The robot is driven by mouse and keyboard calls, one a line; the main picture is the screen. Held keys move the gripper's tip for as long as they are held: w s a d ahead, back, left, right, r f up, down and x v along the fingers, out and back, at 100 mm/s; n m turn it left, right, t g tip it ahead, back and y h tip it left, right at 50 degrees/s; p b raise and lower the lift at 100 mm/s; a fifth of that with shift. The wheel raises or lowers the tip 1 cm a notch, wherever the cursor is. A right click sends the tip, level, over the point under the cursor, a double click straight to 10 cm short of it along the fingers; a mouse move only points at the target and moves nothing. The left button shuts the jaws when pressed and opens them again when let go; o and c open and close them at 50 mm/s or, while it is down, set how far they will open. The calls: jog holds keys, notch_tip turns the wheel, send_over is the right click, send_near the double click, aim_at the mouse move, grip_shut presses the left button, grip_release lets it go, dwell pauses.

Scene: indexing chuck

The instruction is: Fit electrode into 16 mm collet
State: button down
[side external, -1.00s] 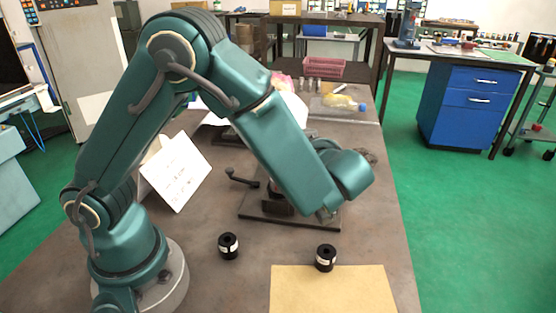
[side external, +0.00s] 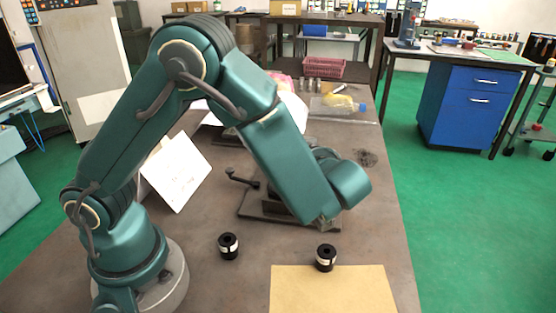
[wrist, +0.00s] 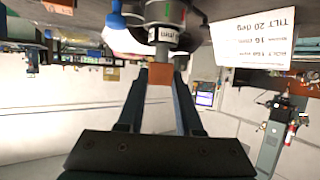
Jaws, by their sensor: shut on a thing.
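My gripper (wrist: 159,82) shows in the wrist view, its two dark fingers shut on the electrode, of which an orange-brown block (wrist: 160,74) shows between the fingertips. Just beyond it is a dark collet (wrist: 165,14) with a white label band. The electrode's far end lines up closely with the collet; I cannot tell whether it is inside it. In the side view my forearm hides the gripper, the electrode and most of the chuck. The chuck's base plate (side external: 262,213) and a side lever (side external: 240,179) show there.
Two loose black collets with white labels, a left one (side external: 229,247) and a right one (side external: 326,259), stand on the table in front. A tan mat (side external: 335,290) lies at the front. A white instruction card (wrist: 254,38) stands near the chuck; its text appears upside down in the wrist view.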

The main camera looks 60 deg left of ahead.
jog(key=shift+f, duration=1.05)
jog(key=c, duration=0.5)
grip_release()
jog(key=v, duration=0.5)
